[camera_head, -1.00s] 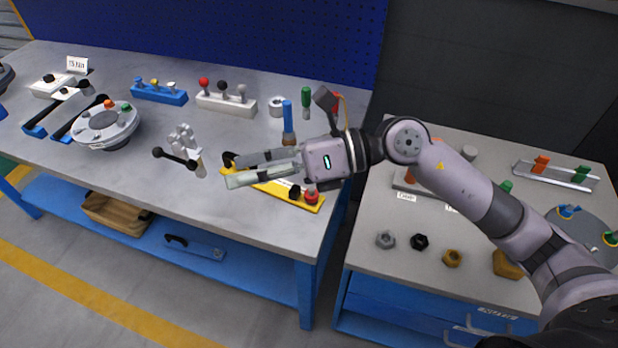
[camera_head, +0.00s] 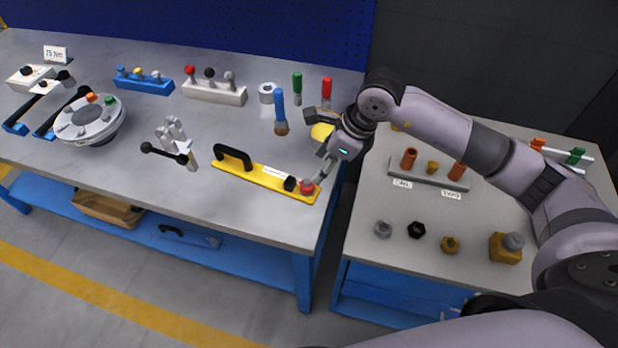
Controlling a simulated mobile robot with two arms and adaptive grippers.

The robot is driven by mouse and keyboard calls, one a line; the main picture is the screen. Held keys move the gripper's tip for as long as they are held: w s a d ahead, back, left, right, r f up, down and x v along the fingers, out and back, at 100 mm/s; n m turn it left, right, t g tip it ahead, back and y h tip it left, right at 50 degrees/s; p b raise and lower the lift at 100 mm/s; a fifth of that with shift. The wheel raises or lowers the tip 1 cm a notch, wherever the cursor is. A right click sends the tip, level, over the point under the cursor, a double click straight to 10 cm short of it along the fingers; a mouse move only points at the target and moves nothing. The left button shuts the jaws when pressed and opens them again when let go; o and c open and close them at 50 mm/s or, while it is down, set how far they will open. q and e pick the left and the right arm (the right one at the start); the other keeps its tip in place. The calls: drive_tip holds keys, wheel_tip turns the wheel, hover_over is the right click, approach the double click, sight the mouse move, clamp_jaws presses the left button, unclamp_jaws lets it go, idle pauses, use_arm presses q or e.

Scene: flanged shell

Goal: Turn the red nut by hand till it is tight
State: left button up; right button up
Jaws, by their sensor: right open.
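A small orange-red nut (camera_head: 91,98) sits on top of the round grey flanged part (camera_head: 72,131) at the left of the bench, with a green one (camera_head: 110,100) beside it. A red knob-like piece (camera_head: 307,187) is at the right end of a yellow bar (camera_head: 263,178) with a black handle. I cannot tell which of these red pieces the task means. My right gripper (camera_head: 318,146) is open above the bench's right edge, just above and right of the red knob; I cannot tell whether it touches it. My left gripper is out of view.
A lever clamp (camera_head: 172,145) stands between the flanged part and the yellow bar. Lever blocks (camera_head: 214,92), a brush (camera_head: 281,112) and screwdrivers stand behind. A second table (camera_head: 370,262) at right holds several nuts, beyond a gap. The bench's front left is fairly clear.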

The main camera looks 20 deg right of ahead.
sight(307, 185)
drive_tip(key=p+x, duration=0.1)
drive_tip(key=x, duration=0.8)
drive_tip(key=shift+r, duration=0.1)
drive_tip(key=shift+c, duration=0.5)
drive_tip(key=c, duration=1.1)
